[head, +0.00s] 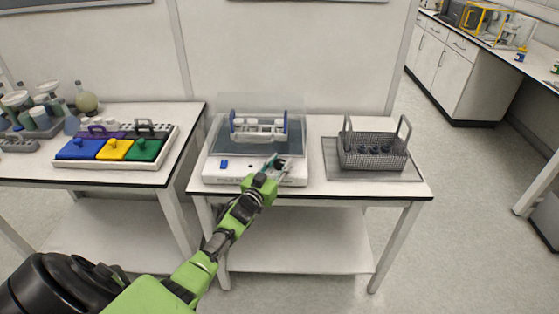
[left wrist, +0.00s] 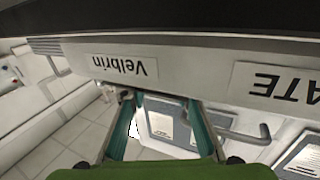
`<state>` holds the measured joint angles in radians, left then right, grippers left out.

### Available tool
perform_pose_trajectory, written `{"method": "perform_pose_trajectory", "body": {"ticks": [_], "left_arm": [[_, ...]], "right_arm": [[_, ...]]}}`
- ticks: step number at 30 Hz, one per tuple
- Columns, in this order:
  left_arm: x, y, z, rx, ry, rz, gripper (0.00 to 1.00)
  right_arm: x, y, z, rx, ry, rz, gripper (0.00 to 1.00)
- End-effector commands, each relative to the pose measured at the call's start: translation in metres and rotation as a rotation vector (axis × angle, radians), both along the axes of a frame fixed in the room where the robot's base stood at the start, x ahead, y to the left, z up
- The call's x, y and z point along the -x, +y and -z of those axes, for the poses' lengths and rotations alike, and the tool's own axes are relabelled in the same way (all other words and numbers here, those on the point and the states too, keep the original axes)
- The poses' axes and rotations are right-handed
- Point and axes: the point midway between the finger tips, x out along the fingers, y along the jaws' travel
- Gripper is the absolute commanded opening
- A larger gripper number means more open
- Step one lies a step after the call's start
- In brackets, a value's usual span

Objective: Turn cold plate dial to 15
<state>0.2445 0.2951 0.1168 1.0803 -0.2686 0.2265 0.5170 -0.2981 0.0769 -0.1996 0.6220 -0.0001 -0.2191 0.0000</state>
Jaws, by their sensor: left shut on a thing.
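The white cold plate (head: 225,177) stands on the middle table. A blue switch (head: 224,164) is at the left of its front. My left gripper (head: 276,164) reaches from below to the front right of the plate. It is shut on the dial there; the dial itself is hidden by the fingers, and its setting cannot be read. The left wrist view is upside down and shows the plate's front face (left wrist: 195,68) with a "Velbrin" label and a label ending in "ATE". The gripper's two fingers (left wrist: 190,120) show below it. My right gripper is not in view.
A blue-ended rack (head: 258,126) stands on the plate's dark top, behind a clear shield. A wire basket (head: 372,150) stands on a grey mat at the right. A tray with blue, yellow and green blocks (head: 110,147) and flasks are on the left table.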

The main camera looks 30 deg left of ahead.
Motion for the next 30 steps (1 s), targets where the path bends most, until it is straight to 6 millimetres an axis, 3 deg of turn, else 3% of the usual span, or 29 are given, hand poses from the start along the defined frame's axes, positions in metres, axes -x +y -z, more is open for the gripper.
{"method": "perform_pose_trajectory", "body": {"ticks": [15,30], "left_arm": [[-0.001,0.001,0.002,-0.003,0.002,0.232,0.06],[-0.001,0.0,0.001,0.001,0.001,0.259,0.06]], "right_arm": [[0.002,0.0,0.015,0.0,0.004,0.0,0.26],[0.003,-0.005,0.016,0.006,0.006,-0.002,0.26]]}}
